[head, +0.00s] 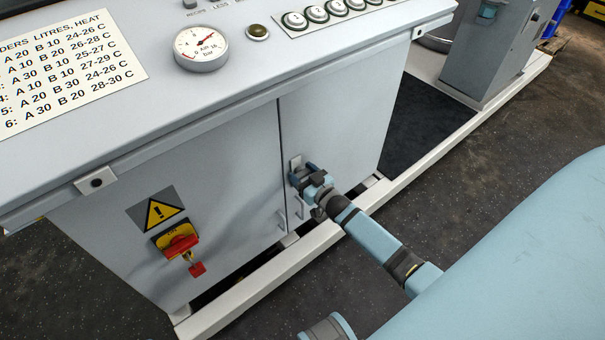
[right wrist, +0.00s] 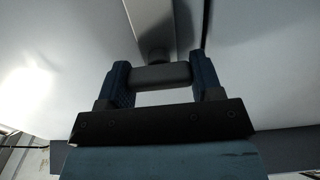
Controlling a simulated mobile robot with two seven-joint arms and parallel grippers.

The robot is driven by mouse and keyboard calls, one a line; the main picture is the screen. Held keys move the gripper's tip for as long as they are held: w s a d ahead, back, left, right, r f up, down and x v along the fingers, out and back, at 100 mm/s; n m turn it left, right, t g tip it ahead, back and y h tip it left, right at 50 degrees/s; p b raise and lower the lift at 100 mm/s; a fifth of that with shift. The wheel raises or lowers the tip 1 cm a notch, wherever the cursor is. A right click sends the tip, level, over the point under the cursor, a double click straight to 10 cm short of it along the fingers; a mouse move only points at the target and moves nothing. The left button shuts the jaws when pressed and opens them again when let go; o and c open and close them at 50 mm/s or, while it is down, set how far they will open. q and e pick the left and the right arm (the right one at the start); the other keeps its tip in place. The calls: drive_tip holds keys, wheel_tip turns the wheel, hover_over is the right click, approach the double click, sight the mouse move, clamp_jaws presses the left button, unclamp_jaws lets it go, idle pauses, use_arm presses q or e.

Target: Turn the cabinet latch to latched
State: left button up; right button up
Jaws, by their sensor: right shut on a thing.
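The cabinet latch (head: 295,163) is a small grey fitting by the seam between the two cabinet doors. My right gripper (head: 303,176) reaches it from the lower right and covers most of it in the head view. In the right wrist view, the grey latch bar (right wrist: 160,77) lies crosswise between the two blue fingers, and the gripper is shut on it. A grey upright part (right wrist: 151,22) runs up from the bar, beside the dark door seam. The exact latch position is hard to read from the head view. My left gripper is not in view.
The left door (head: 190,200) carries a red and yellow switch (head: 178,241) with a red tag below a warning sign. A pale base rail (head: 262,283) runs along the floor. The countertop (head: 140,130) overhangs the doors.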

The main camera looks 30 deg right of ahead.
drive_tip(key=n, duration=0.2)
drive_tip(key=shift+n+p, duration=0.35)
drive_tip(key=shift+n, duration=0.05)
drive_tip(key=n, duration=0.4)
drive_tip(key=shift+a+f+n, duration=0.1)
drive_tip(key=shift+a+n, duration=0.05)
drive_tip(key=shift+n, duration=0.15)
drive_tip(key=n, duration=0.4)
drive_tip(key=shift+f+n+b, duration=0.1)
drive_tip(key=shift+n+b, duration=0.2)
drive_tip(key=shift+b, duration=0.05)
drive_tip(key=n, duration=0.2)
drive_tip(key=shift+n+b, duration=0.3)
drive_tip(key=shift+b, duration=0.05)
drive_tip(key=shift+n, duration=0.6)
drive_tip(key=shift+n+b, duration=0.5)
drive_tip(key=shift+n, duration=0.2)
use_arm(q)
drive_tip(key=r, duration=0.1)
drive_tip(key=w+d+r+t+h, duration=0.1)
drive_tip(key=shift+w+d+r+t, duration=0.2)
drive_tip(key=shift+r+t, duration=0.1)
use_arm(e)
drive_tip(key=shift+n, duration=0.3)
